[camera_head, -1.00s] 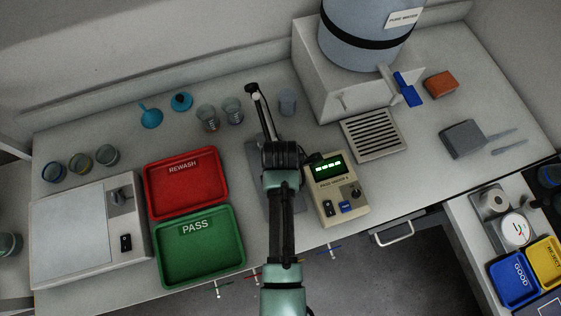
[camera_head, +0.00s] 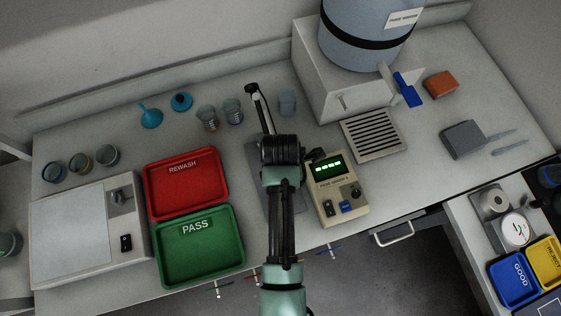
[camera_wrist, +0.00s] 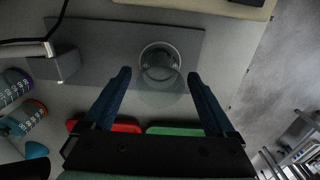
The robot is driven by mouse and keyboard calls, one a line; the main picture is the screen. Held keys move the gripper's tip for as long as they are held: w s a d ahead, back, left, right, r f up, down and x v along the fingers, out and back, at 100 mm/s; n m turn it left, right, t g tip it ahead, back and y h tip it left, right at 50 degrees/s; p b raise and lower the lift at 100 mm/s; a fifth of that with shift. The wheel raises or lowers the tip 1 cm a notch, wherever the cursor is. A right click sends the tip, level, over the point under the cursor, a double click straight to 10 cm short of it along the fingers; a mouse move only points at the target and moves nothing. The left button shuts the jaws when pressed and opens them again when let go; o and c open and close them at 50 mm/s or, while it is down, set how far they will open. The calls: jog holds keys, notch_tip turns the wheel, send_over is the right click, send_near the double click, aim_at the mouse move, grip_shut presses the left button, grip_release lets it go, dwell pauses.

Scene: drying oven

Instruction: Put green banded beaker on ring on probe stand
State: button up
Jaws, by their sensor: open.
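My gripper (camera_wrist: 158,76) is open, its two dark blue fingers apart. In the wrist view a clear glass beaker (camera_wrist: 160,62) stands on the grey base plate (camera_wrist: 105,38) of the probe stand, just ahead of and between the fingertips. The fingers do not visibly grip it. I cannot make out its band colour, and the ring beneath it is hard to tell from the glass rim. In the head view the stand's plate (camera_head: 258,160) is partly hidden by my arm, which also hides the fingers and this beaker.
A meter (camera_head: 337,190) stands right of the stand. Red (camera_head: 187,205) and green (camera_head: 207,283) trays lie left. Several beakers stand at the back and far left, including a blue-banded one (camera_head: 53,171). A probe arm (camera_head: 264,112) rises behind my wrist.

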jog(key=w+r+m+t, duration=0.4)
jog(key=w+r+t, duration=0.15)
jog(key=r, duration=0.95)
jog(key=w+r+m+t, duration=0.45)
jog(key=w+r, duration=0.25)
jog(key=r, duration=0.8)
jog(key=w+r+m+t, duration=0.3)
jog(key=w+r+t, duration=0.3)
jog(key=r, duration=0.9)
jog(key=s+r+m+t, duration=0.3)
jog(key=s+r, duration=0.2)
jog(key=r, duration=0.4)
jog(key=s+r+m+t, duration=0.3)
jog(key=s+r+t, duration=0.1)
jog(key=r, duration=0.6)
jog(key=s+r+m+t, duration=0.4)
jog(key=s+r, duration=0.1)
jog(key=r, duration=0.4)
jog(key=shift+s+r, duration=0.3)
jog(key=shift+r, duration=0.05)
